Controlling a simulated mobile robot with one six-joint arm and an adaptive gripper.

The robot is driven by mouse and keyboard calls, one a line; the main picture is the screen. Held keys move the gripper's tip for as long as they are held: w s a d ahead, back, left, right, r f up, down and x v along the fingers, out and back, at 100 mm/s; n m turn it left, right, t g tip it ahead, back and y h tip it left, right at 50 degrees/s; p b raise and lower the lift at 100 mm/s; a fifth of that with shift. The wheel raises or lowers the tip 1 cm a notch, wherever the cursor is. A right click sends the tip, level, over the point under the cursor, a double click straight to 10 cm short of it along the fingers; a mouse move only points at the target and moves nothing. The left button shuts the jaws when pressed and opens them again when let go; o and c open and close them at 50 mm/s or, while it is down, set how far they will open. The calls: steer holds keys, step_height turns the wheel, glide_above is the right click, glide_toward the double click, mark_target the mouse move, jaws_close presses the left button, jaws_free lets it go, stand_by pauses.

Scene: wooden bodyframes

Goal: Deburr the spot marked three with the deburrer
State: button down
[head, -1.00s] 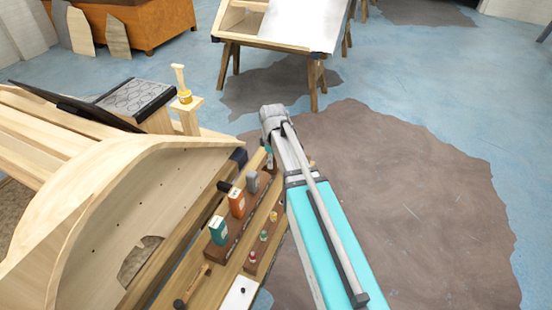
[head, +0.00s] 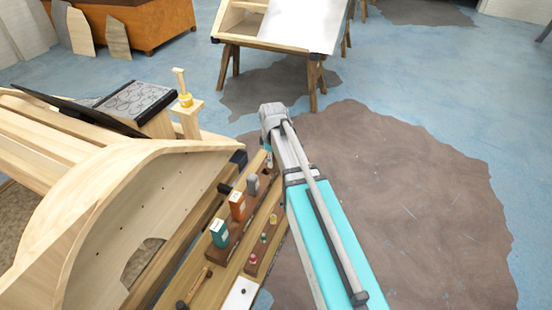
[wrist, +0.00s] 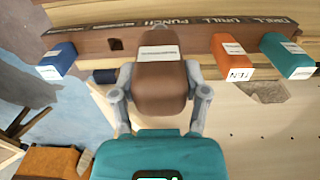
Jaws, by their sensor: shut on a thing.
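In the wrist view my gripper (wrist: 160,95) is shut on a brown block-shaped tool handle (wrist: 161,62) with a white label too small to read. I cannot tell whether this is the deburrer. The handle is at a dark brown tool rail (wrist: 80,41) lettered DRILL and PUNCH. Whether it is still seated in the rail is unclear. One square hole in the rail is empty. In the head view my arm hides most of the gripper. The curved wooden bodyframe (head: 110,215) stands at the left, with small dark dots on its panel. No number three is readable.
The rail also holds a blue handle (wrist: 58,60), an orange handle (wrist: 232,57) and a teal handle (wrist: 287,55). A tilted-top table (head: 262,33) stands behind; the floor at right is clear.

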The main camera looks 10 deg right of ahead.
steer(key=shift+r+p, duration=1.5)
steer(key=shift+r, duration=0.2)
steer(key=shift+f+b, duration=0.55)
